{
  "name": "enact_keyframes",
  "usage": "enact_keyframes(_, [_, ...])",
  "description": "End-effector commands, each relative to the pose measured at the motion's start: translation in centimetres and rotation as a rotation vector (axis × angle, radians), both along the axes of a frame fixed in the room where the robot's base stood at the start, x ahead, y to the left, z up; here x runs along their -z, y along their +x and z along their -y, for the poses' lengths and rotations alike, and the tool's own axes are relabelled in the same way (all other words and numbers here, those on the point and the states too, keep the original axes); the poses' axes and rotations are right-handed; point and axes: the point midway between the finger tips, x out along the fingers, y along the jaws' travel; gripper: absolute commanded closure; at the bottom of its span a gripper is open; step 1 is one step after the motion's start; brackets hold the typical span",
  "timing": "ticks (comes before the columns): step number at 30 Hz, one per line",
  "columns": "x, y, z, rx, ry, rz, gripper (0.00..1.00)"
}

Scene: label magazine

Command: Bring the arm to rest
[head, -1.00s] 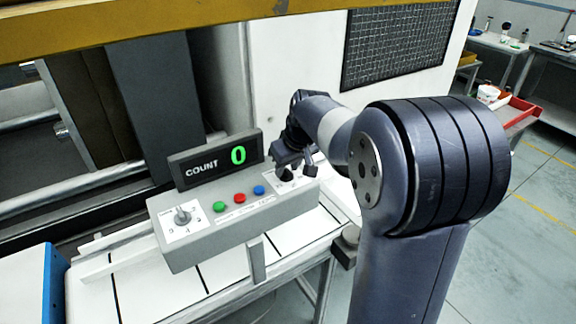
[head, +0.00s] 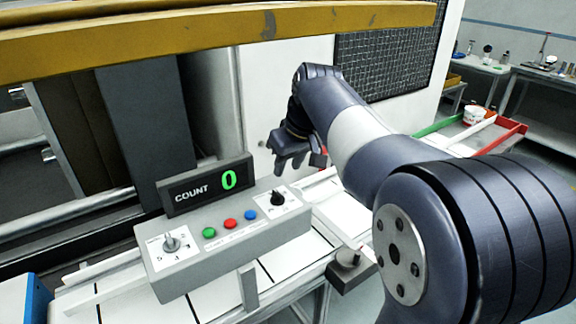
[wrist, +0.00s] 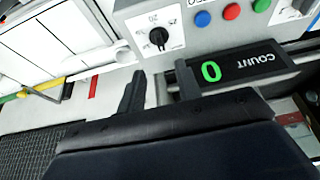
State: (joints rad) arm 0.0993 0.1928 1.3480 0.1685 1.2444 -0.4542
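My gripper (head: 296,168) hangs in the air above and behind the right end of the grey control box (head: 215,254). In the wrist view its two dark fingers (wrist: 160,72) stand apart with nothing between them. The black knob (head: 277,199) on the box's right end is in plain view, clear of the fingers; it also shows in the wrist view (wrist: 158,37). My arm is bent, its forearm reaching from the lower right towards the machine. The count display (head: 207,185) reads a green 0.
Green, red (head: 230,225) and blue buttons and a grey selector knob (head: 171,242) sit on the box. A yellow beam (head: 210,38) crosses above. A dark mesh panel (head: 386,65) is behind my arm. A tray with red and green sides (head: 505,137) lies at right.

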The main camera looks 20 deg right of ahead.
Motion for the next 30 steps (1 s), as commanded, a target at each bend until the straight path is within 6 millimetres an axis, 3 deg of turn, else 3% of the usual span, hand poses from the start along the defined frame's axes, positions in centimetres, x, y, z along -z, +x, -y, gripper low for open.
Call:
enact_keyframes(8, [1.3, 0.5, -0.2, -0.001, 0.001, -0.003, 0.67])
enact_keyframes(24, [9.8, 3.8, -1.3, -0.001, 0.000, -0.004, 0.67])
enact_keyframes(30, [10.0, 3.9, -1.4, 0.028, 0.001, 0.000, 0.67])
